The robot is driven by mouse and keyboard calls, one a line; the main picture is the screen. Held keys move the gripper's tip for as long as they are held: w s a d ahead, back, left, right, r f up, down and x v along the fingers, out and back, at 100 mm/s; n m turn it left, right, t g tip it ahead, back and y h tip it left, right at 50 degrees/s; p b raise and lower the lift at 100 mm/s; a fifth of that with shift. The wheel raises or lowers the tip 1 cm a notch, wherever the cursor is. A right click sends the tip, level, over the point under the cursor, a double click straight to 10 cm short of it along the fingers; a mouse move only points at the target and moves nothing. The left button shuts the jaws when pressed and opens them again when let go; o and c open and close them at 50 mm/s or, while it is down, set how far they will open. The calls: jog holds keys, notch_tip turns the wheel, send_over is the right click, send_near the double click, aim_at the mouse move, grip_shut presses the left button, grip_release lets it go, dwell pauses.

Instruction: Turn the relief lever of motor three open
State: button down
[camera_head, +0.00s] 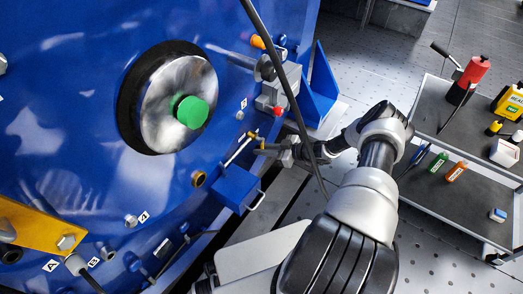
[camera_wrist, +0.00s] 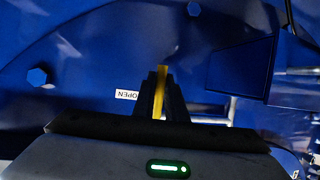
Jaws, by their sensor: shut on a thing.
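The relief lever, a thin yellow bar (camera_wrist: 162,74), stands between the dark fingers of my gripper (camera_wrist: 159,95) in the wrist view. The fingers are shut on it, hiding its lower part. A white label reading OPEN (camera_wrist: 126,95), upside down in this view, is on the blue housing just left of the fingers. In the head view my gripper (camera_head: 264,147) reaches in from the right to the blue motor housing (camera_head: 60,130), at small yellow parts near a pale rod. The lever's exact angle is hard to tell there.
A blue box with a wire handle (camera_head: 238,187) sits just below my gripper. A grey valve block with a red knob (camera_head: 277,111) and a dark cable (camera_head: 285,85) are close above and right. A tool cart (camera_head: 440,190) stands at the right.

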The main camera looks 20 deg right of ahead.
jog(key=c, duration=1.8)
grip_release()
jog(key=shift+d, duration=0.1)
jog(key=p+v, duration=0.3)
jog(key=v, duration=1.4)
jog(key=shift+s+d, duration=0.1)
jog(key=shift+d, duration=0.05)
